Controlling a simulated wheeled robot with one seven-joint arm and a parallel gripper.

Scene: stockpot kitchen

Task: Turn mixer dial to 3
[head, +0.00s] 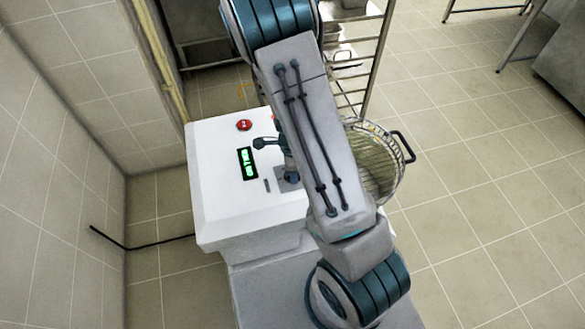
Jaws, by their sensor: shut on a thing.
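The mixer (220,205) has a white top panel and stands left of the middle of the head view. A red button (244,125) and a lit green display (247,163) are on this panel. I cannot read the display for sure. The mixer dial (291,178) is a dark knob on a small grey plate, partly covered by my arm. My gripper (286,160) is at the dial, mostly hidden behind my arm link, and is shut on it. A dark lever-like part (264,143) sticks out to the left above it. The dial's setting cannot be read.
A wire bowl guard (385,160) with a dark handle (403,147) is right of my arm. A metal rack (372,60) stands behind. A tiled wall (60,150) is close on the left, with a black cable (140,247). Open tiled floor (480,220) lies to the right.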

